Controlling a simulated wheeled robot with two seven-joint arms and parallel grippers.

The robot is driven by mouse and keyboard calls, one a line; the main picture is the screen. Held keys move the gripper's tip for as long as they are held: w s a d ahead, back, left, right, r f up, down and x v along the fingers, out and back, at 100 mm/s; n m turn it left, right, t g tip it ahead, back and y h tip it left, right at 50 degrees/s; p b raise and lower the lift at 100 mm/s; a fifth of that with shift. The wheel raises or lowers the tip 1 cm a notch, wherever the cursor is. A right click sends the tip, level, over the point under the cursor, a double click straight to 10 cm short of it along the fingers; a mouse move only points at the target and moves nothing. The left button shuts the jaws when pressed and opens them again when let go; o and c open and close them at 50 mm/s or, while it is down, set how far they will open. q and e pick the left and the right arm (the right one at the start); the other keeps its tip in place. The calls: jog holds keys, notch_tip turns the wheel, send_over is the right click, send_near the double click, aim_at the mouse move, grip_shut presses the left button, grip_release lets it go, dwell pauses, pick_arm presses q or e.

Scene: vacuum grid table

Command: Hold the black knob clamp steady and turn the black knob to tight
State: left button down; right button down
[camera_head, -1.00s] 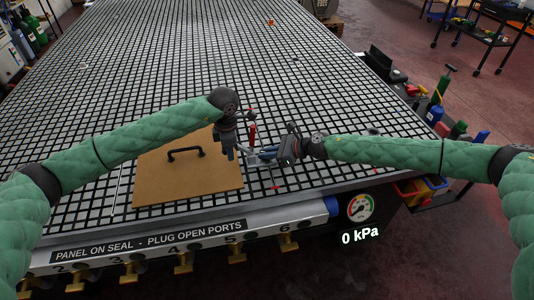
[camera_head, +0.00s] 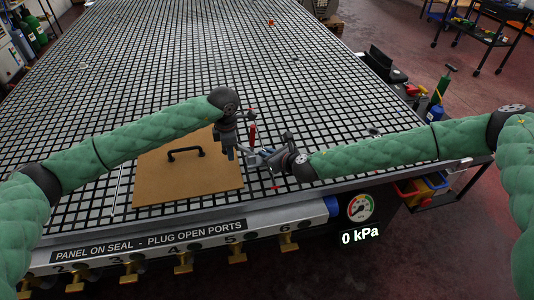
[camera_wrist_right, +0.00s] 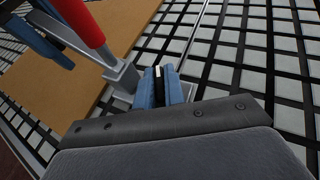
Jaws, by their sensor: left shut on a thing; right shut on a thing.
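The clamp is a grey metal piece with a red handle (camera_head: 252,133) standing at the right edge of a tan panel (camera_head: 155,184). In the right wrist view its red handle (camera_wrist_right: 82,22) and grey block (camera_wrist_right: 123,77) show. My left gripper (camera_head: 233,153) is shut on the clamp from the left; its blue fingers (camera_wrist_right: 42,38) show at the upper left of the right wrist view. My right gripper (camera_head: 255,158) comes from the right, and its blue fingers (camera_wrist_right: 160,86) are shut on a small dark part beside the block, seemingly the black knob. The fingers mostly hide it.
The panel carries a black handle (camera_head: 186,151) and lies on the black-lined grid table (camera_head: 170,70). A gauge (camera_head: 360,208) with a "0 kPa" readout and several brass valves line the front edge. Bottles and bins stand beyond the right edge.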

jog(key=m+t+h, duration=0.1)
jog(key=m+h, duration=0.1)
jog(key=h, duration=0.1)
jog(key=m+t+h, duration=0.1)
jog(key=m+h, duration=0.1)
jog(key=m, duration=0.1)
jog(key=shift+a+m+h, duration=0.2)
jog(key=shift+m+h, duration=0.1)
jog(key=shift+h, duration=0.1)
jog(key=shift+d+m+h, duration=0.15)
jog(key=shift+m+h, duration=1.95)
jog(key=shift+h, duration=0.5)
jog(key=c, duration=1.5)
grip_release()
jog(key=shift+d, duration=0.1)
